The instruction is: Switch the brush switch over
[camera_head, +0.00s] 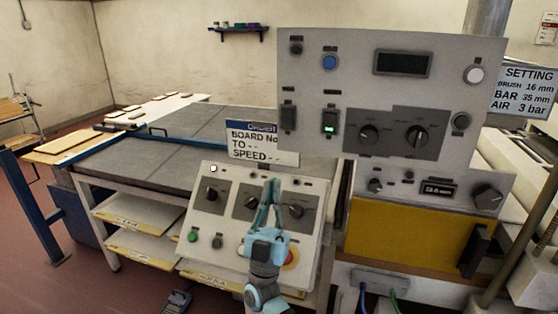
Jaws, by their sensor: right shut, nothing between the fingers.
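My right gripper (270,186) is shut and empty, pointing up in front of the lower sloped control panel (228,181). It covers part of that panel, near the middle dark rotary knob (250,201). A left knob (212,197) and a right knob (297,210) flank it. The upper panel (345,50) carries a dark rocker switch (288,117), a second rocker lit green (329,120) and two large rotary knobs (369,135). The small labels are unreadable, so I cannot tell which one is the brush switch. My left gripper is not in view.
A red button on a yellow ring (291,257) sits low on the sloped panel, partly behind my right arm. Green (193,236) and dark buttons sit at its left. An order sign (262,142) stands behind. A grey table (150,156) with shelves extends left.

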